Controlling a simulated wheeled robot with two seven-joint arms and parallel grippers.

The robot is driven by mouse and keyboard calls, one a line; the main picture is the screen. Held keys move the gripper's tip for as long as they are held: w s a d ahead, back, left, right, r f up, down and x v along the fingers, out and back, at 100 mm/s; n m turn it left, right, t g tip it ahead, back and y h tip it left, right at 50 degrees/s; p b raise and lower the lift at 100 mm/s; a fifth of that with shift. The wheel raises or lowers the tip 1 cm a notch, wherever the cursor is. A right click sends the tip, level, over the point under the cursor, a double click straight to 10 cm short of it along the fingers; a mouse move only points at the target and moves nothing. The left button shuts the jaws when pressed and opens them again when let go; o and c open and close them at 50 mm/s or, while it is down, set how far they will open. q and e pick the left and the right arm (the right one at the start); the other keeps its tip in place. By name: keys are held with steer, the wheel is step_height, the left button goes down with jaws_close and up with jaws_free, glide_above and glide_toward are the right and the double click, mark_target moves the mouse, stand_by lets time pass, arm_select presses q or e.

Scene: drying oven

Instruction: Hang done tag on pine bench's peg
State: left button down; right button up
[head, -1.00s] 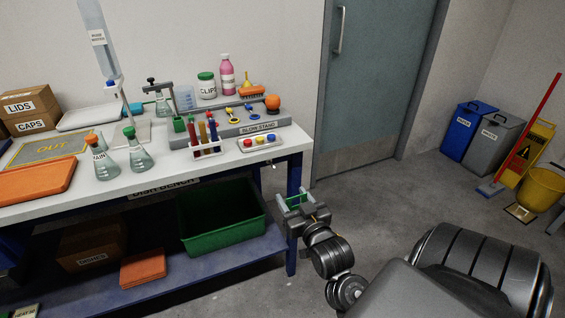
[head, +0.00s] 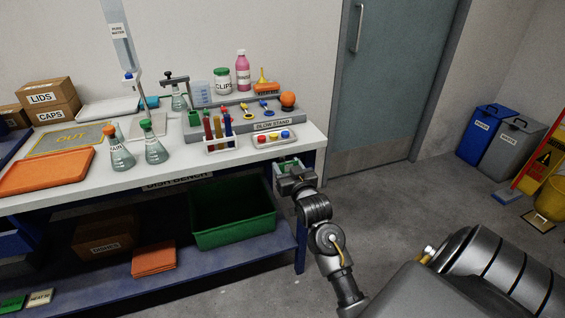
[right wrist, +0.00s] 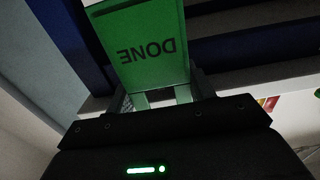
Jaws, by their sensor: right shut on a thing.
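The done tag (right wrist: 145,45) is a green plate with the word DONE, upside down in the right wrist view. My right gripper (right wrist: 157,95) is shut on its lower edge. In the head view my right gripper (head: 290,166) is at the right end of the white-topped bench, just below the top's edge; a bit of green shows between its fingers. The bench (head: 185,177) carries a label on its front that reads as DISH BENCH. I cannot make out a pine bench or its peg. My left gripper is not in view.
The bench top holds two flasks (head: 157,152), a test tube rack (head: 220,143), a button tray (head: 274,137) and a glow stand (head: 270,124). A green crate (head: 233,228) sits on the lower shelf. Open floor (head: 400,205) lies right of the bench, before the door (head: 385,80).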

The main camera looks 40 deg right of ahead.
mark_target(283, 159)
steer(key=shift+w+d, duration=0.1)
steer(key=shift+w, duration=0.1)
steer(key=x, duration=0.2)
steer(key=shift+w+d, duration=0.15)
steer(key=shift+w, duration=0.25)
steer(key=shift+w+d+f+p, duration=0.15)
steer(key=shift+w+f+p, duration=0.2)
steer(key=shift+f, duration=0.2)
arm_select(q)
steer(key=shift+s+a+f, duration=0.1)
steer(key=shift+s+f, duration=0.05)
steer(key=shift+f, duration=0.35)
arm_select(e)
steer(key=shift+f, duration=0.1)
steer(key=shift+f, duration=0.1)
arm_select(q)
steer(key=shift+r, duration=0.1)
arm_select(e)
steer(key=o, duration=0.9)
arm_select(q)
steer(key=shift+b, duration=0.4)
